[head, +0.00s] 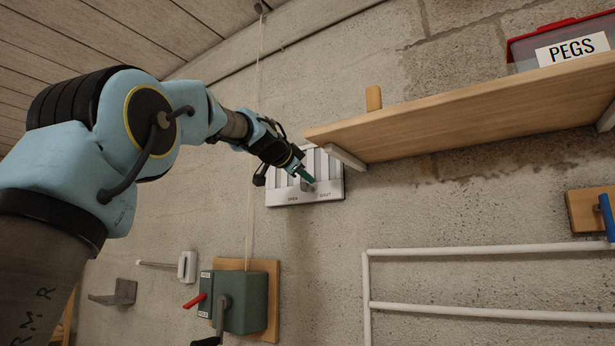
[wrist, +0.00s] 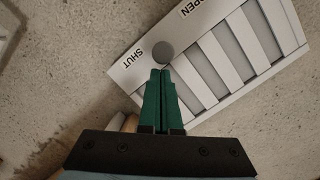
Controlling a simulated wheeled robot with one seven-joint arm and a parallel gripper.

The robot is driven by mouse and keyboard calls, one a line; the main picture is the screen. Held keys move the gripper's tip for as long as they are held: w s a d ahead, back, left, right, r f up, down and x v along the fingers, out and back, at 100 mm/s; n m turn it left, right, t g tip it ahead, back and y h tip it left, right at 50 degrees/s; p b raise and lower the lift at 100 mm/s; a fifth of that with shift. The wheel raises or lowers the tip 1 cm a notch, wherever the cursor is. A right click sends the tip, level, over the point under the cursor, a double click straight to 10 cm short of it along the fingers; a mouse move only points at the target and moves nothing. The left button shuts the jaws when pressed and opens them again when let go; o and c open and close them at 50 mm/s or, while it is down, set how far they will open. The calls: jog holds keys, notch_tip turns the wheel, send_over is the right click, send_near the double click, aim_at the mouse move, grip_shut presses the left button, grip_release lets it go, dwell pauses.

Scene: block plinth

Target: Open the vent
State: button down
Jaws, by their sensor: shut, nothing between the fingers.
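The vent is a white slatted plate (head: 278,197) on the wall in the head view, with "OPEN" printed at its lower left and "SHUT" at its lower right. In the wrist view the vent (wrist: 245,55) lies tilted, with pale grey strips between its white slats. A round grey knob (wrist: 163,53) stands between the two words. My gripper (wrist: 160,72) has its green fingers together and empty, with the tips right at the knob's edge; I cannot tell if they touch. In the head view my gripper (head: 306,178) is in front of the vent and covers part of it.
A wooden shelf (head: 470,112) juts out right of the vent, bearing a wooden peg (head: 373,98) and a PEGS bin (head: 560,45). A green box (head: 248,300) with a red lever (head: 194,301) is below. White rails (head: 480,250) are lower right. A cord (head: 255,130) hangs left of the vent.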

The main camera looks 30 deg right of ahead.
jog(key=w, duration=0.1)
jog(key=w+a, duration=0.1)
jog(key=shift+w+a+b, duration=0.25)
jog(key=shift+w+b, duration=0.1)
jog(key=shift+b, duration=0.05)
jog(key=shift+r, duration=0.1)
jog(key=s+a+r+b, duration=0.3)
jog(key=s+a+r, duration=0.1)
jog(key=s+a, duration=0.3)
jog(key=shift+s+r, duration=0.15)
jog(key=shift+s, duration=0.45)
